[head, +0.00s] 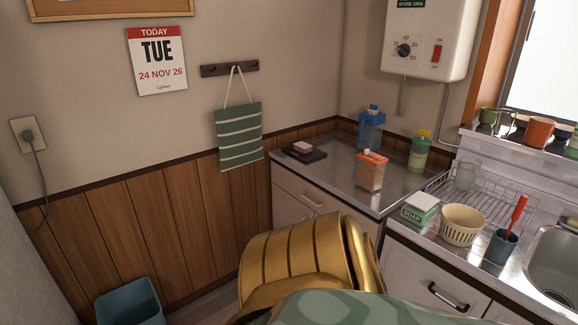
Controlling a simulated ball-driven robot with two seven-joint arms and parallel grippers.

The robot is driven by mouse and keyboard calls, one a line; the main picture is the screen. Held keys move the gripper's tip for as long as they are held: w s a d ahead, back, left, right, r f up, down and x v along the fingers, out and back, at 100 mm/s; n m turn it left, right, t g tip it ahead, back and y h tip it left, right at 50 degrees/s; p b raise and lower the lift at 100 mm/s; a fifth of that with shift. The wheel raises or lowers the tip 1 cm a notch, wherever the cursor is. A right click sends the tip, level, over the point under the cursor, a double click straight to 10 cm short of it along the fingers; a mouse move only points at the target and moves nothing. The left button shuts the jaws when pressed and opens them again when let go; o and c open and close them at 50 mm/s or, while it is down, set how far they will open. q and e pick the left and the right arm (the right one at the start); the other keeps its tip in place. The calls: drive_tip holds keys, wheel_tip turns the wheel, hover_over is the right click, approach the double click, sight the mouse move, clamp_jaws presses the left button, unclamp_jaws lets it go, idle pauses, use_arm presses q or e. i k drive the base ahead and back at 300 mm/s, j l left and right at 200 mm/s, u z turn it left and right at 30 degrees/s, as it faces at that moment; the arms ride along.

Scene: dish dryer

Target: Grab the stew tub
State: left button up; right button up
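A clear tub with an orange-red lid and brownish-pink contents (370,172) stands upright on the steel counter (335,185), near its front edge. It looks like the stew tub, though I cannot read any label on it. Neither of my grippers shows in the head view, and nothing is touching the tub.
Right are a soap box (419,208), a cream basket (461,225), a dish rack (485,195) and a sink (558,265). Counter left of the tub is clear.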

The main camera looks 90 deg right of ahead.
sight(370, 169)
drive_tip(key=z, duration=2.85)
